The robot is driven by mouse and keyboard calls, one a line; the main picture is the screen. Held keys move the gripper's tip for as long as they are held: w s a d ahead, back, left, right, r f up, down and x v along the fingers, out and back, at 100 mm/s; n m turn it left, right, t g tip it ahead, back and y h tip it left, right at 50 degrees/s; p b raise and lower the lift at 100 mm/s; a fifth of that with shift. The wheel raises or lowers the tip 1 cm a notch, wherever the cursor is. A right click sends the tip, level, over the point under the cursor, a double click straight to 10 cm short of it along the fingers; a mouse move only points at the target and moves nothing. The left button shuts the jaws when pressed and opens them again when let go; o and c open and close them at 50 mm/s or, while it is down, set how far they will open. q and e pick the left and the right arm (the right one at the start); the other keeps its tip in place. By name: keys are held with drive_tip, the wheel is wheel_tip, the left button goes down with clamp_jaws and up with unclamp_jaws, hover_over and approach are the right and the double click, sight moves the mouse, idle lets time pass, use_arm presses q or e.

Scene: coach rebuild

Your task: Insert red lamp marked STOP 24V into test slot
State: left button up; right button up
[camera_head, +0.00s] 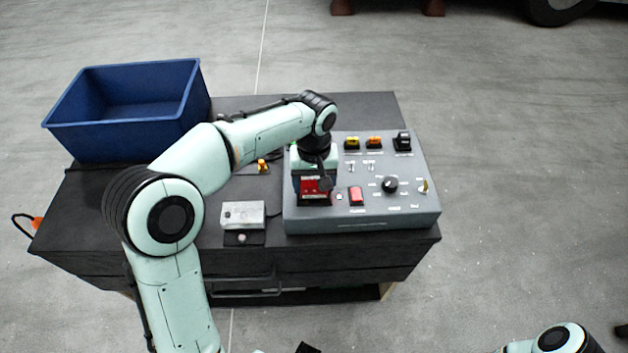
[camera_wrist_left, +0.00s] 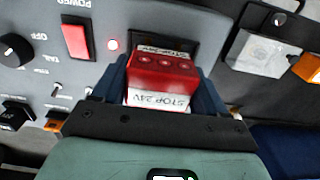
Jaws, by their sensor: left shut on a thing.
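My left gripper (camera_head: 314,190) is shut on the red lamp (camera_wrist_left: 162,70), with one finger on each side of it. The lamp has a white label reading STOP 24V (camera_wrist_left: 158,100), upside down in the left wrist view. The lamp also shows in the head view (camera_head: 318,185). It is at the dark test slot (camera_wrist_left: 188,42) on the grey test panel (camera_head: 310,216); the lamp and gripper cover much of the slot. I cannot tell how deep the lamp sits.
The panel carries a red POWER switch (camera_head: 357,196), a black knob (camera_head: 390,184), toggles and coloured connectors at the back. A metal box (camera_head: 243,214) stands left of the panel. A blue bin (camera_head: 130,108) stands at the back left.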

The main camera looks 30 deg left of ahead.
use_arm(q)
drive_tip(key=shift+f, duration=0.35)
idle(0.3)
drive_tip(key=shift+r+p, duration=0.3)
drive_tip(key=shift+r, duration=0.15)
idle(0.4)
idle(1.0)
drive_tip(key=shift+f, duration=0.7)
drive_tip(key=o, duration=0.8)
